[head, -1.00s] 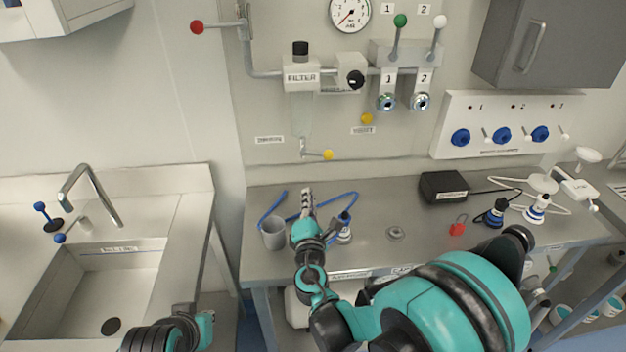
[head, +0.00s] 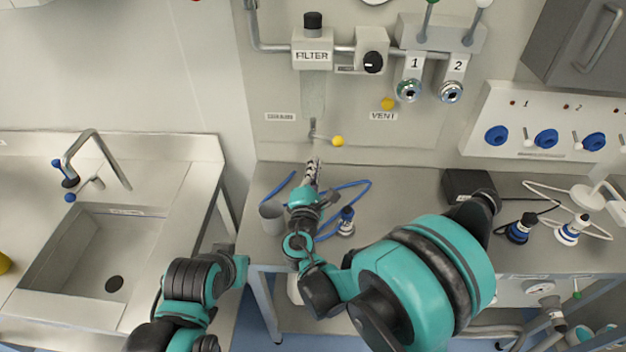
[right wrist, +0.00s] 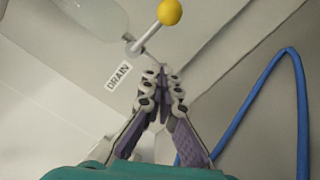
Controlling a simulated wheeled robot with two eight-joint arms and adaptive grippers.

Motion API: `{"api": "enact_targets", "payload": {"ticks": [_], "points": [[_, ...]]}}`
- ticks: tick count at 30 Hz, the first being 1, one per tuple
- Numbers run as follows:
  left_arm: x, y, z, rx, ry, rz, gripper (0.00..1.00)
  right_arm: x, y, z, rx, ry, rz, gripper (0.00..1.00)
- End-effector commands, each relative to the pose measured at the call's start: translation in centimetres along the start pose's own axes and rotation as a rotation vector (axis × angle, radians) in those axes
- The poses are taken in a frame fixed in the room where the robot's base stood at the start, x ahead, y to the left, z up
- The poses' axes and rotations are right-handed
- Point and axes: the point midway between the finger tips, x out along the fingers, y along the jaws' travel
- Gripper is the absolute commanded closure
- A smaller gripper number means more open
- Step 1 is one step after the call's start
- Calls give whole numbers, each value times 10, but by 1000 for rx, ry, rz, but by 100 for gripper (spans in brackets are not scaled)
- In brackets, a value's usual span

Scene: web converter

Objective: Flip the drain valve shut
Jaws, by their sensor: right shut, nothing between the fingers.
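The drain valve (head: 338,141) is a small lever with a yellow ball end, under the clear filter bowl (head: 313,98). Its lever points sideways to the right in the head view. In the right wrist view the yellow ball (right wrist: 169,12) is at the top, its thin grey lever running down-left to the outlet, near a label reading DRAIN (right wrist: 118,76). My right gripper (head: 314,165) is shut and empty, its fingertips pointing up just below the valve. In the right wrist view the closed fingertips (right wrist: 162,72) appear close below the lever; I cannot tell whether they touch the outlet.
A grey cup (head: 271,219) and a blue hose (head: 350,187) lie on the bench around my right gripper. A second yellow knob (head: 388,104) sits above the VENT label. A sink (head: 90,255) is on the left. My left arm shows low in the head view, its gripper unseen.

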Motion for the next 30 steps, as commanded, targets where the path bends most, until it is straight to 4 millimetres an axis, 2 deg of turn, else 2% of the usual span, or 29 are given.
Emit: {"api": "enact_targets", "payload": {"ticks": [3, 7, 12, 23, 30], "points": [[4, 0, 3, 0, 0, 0, 100, 23, -2, 2, 0, -2, -1, 100], [5, 0, 4, 0, 0, 0, 100, 25, -1, 24, 0, -2, -2, 100], [6, 0, 4, 0, 0, 0, 100, 28, 0, 37, 0, -1, -1, 100], [6, 0, 4, 0, 0, 0, 100, 28, 0, 39, 0, 1, 0, 100], [2, 0, 2, 0, 0, 0, 100, 31, 4, 52, -1, -2, 0, 100]]}}
